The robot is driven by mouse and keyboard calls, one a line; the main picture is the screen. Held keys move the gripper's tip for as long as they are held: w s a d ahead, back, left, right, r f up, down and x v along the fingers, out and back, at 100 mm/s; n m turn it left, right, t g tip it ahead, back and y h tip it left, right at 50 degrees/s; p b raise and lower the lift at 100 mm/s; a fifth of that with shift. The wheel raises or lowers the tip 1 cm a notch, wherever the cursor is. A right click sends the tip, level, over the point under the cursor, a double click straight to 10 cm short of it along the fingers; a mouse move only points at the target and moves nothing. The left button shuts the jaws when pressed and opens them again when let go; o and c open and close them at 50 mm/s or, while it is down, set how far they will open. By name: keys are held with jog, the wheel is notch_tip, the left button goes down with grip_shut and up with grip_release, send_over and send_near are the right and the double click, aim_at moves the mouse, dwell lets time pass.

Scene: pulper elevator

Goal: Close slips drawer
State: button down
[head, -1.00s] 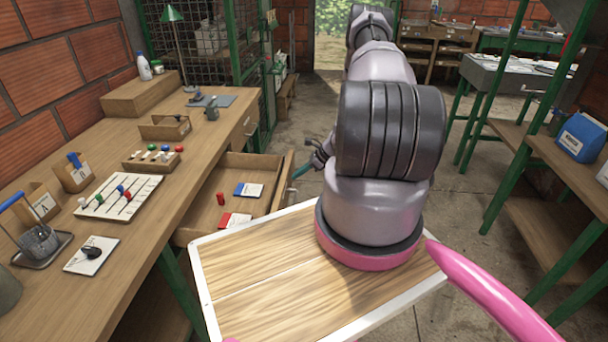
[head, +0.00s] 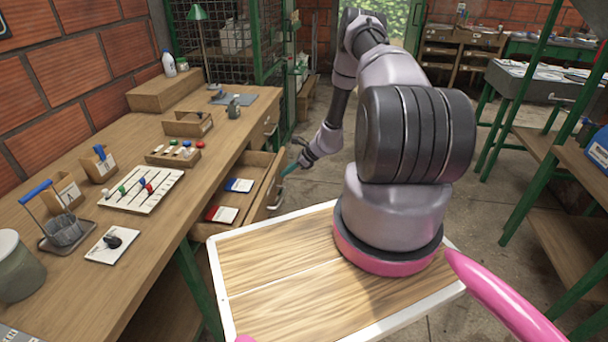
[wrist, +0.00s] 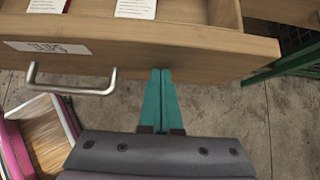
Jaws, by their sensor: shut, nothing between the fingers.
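The slips drawer (head: 266,187) stands partly open from the wooden workbench, with a red-and-white booklet (head: 224,214) and a blue-and-white booklet (head: 239,185) inside. In the wrist view its wooden front (wrist: 190,50) carries a white label reading SLIPS and a metal bar handle (wrist: 75,91). My gripper (head: 286,173) is at the outer side of the drawer front. In the wrist view its teal fingers (wrist: 160,72) are together and empty, with tips at the front panel, to the right of the handle. Whether they press on it, I cannot tell.
Another drawer (head: 263,130) sits farther along the bench. A green-legged shelf stands on the right. Concrete floor (head: 330,185) is clear beyond my gripper.

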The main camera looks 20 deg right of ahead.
jog(key=w+a, duration=0.3)
jog(key=a, duration=0.1)
jog(key=w+a, duration=0.3)
jog(key=a, duration=0.2)
jog(key=w+a, duration=0.3)
jog(key=a, duration=0.2)
jog(key=shift+w+a, duration=0.1)
jog(key=shift+w, duration=0.2)
jog(key=shift+w+a+r, duration=0.1)
jog(key=shift+w+a, duration=0.05)
jog(key=shift+a, duration=0.15)
